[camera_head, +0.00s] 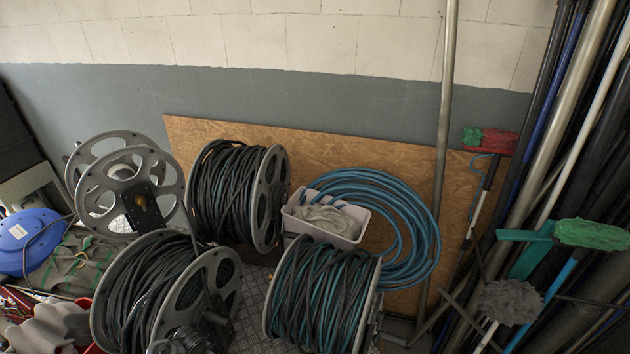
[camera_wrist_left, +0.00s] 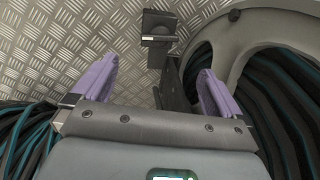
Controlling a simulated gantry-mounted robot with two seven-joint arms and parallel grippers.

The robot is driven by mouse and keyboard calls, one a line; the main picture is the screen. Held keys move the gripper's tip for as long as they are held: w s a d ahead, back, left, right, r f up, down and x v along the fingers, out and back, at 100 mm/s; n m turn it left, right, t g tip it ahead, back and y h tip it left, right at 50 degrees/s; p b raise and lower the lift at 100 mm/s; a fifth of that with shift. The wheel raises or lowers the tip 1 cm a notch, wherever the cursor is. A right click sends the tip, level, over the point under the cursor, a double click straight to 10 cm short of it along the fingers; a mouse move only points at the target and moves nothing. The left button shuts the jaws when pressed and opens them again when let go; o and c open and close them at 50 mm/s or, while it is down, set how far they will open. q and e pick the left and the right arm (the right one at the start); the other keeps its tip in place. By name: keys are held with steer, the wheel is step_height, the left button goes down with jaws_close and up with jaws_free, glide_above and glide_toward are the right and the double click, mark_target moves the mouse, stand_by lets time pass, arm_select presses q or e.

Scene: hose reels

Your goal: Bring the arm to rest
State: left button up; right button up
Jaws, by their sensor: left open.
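My left gripper (camera_wrist_left: 155,72) shows in the left wrist view with its two purple fingers wide apart. Nothing is held between them. The fingers are over a grey diamond-plate floor, with dark and teal hose on both sides. A dark bracket (camera_wrist_left: 160,35) shows beyond the fingers. I cannot make out the left gripper in the head view. My right gripper is not in either view.
Hose reels fill the middle: one in front left (camera_head: 150,290), one in front right (camera_head: 318,300), one behind (camera_head: 235,190). A grey bin (camera_head: 318,228) and a blue hose coil (camera_head: 415,205) stand near the board (camera_head: 390,162). Poles (camera_head: 590,90) crowd the right.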

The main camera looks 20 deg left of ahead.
arm_select(q)
steer(key=s+d+r+t+p, duration=0.1)
steer(key=s+d+r, duration=0.3)
steer(key=d+r, duration=0.4)
steer(key=s+d+r+m+t+h+p, duration=0.1)
steer(key=s+d+r+p, duration=0.1)
steer(key=s+d+r, duration=0.3)
steer(key=s+d+r+m+t+p, duration=0.1)
steer(key=s+d+r, duration=0.3)
steer(key=d+r, duration=0.9)
steer(key=shift+s+r, duration=0.2)
steer(key=shift+r, duration=0.05)
